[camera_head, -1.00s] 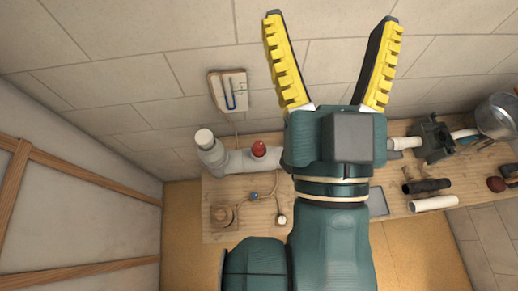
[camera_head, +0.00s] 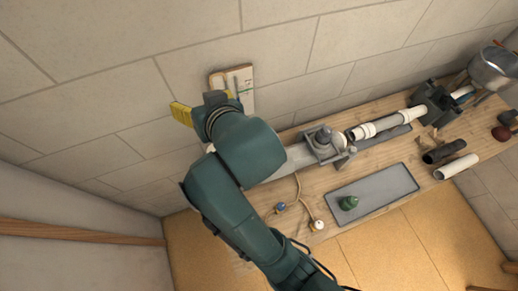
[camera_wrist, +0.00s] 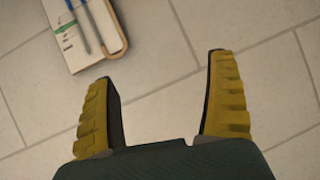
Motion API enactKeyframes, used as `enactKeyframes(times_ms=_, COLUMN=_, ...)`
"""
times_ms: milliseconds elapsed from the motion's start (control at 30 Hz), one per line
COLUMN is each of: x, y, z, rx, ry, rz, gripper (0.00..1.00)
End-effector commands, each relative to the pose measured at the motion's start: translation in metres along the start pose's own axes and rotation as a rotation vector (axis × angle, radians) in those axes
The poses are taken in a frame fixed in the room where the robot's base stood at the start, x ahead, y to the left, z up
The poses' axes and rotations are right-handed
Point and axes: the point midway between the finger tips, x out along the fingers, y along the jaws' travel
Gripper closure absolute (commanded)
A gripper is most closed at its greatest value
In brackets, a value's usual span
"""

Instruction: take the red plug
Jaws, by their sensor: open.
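The red plug shows in neither view now; my arm covers the left part of the pipe in the head view. My gripper (camera_head: 203,105) is at the left of the head view, in front of the tiled wall, partly hidden by my wrist. In the wrist view my gripper (camera_wrist: 161,66) is open, its two yellow ridged fingers wide apart. Only bare wall tile shows between the fingers, and nothing is held.
A grey pipe (camera_head: 298,156) runs along the bench (camera_head: 400,205). A grey tray (camera_head: 385,186) holds a green plug (camera_head: 348,203).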

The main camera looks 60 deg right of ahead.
Motion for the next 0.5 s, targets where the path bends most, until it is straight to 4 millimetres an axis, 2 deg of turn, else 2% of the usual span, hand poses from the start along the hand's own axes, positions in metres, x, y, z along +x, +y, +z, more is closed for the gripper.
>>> enactKeyframes(times_ms=33, x=0.035, y=0.052, z=0.061, rx=0.074, ry=-0.124, rz=0.127, gripper=0.12)
enactKeyframes(times_ms=100, x=0.050, y=0.106, z=0.114, rx=0.179, ry=-0.282, rz=0.287, gripper=0.12)
enactKeyframes(times_ms=200, x=0.051, y=0.158, z=0.168, rx=0.302, ry=-0.444, rz=0.467, gripper=0.12)
enactKeyframes(times_ms=300, x=0.044, y=0.182, z=0.193, rx=0.371, ry=-0.528, rz=0.567, gripper=0.12)
enactKeyframes(times_ms=367, x=0.045, y=0.189, z=0.201, rx=0.386, ry=-0.548, rz=0.590, gripper=0.12)
enactKeyframes(times_ms=500, x=0.062, y=0.200, z=0.219, rx=0.390, ry=-0.553, rz=0.595, gripper=0.12)
